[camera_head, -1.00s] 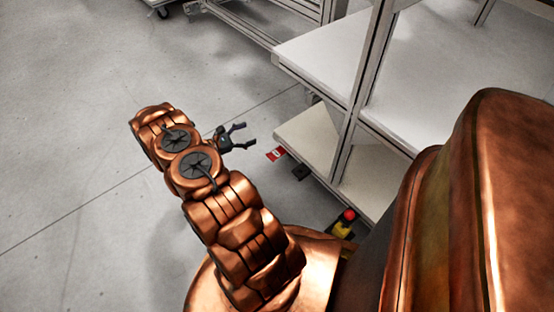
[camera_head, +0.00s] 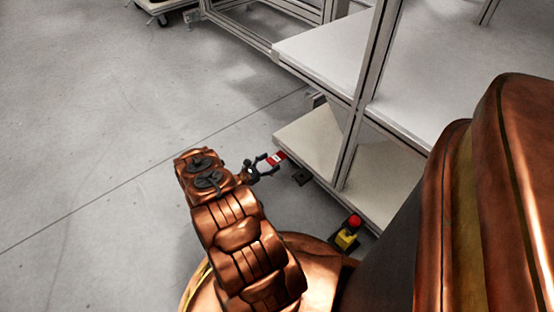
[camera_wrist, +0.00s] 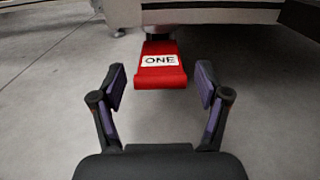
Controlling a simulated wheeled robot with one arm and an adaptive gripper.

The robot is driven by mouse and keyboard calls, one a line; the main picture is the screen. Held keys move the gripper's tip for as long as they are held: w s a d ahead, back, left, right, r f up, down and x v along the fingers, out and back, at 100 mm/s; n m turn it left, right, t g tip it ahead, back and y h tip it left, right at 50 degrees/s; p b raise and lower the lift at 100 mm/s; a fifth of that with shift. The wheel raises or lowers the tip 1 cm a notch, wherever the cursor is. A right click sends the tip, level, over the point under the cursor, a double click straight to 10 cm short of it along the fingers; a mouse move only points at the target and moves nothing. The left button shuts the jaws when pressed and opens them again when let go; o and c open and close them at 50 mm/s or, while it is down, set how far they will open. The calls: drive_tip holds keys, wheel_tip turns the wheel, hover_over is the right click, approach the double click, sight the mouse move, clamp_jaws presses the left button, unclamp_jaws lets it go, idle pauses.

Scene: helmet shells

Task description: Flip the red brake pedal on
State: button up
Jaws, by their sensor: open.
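The red brake pedal (camera_wrist: 162,78) carries a white label reading "ONE" and juts out from a wheel under the lower shelf edge in the wrist view. It also shows in the head view (camera_head: 278,157) at the shelf's front left corner. My gripper (camera_wrist: 160,88) is open, with one finger to the left and one to the right of the pedal's near end. The jaws are empty. In the head view my gripper (camera_head: 269,167) is right beside the pedal. Whether either finger touches the pedal is not clear.
The white and grey shelf rack (camera_head: 318,135) stands to the right, with an upright post. The grey floor to the left is clear.

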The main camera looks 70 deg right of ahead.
sight(277, 157)
drive_tip(key=shift+x, duration=2.1)
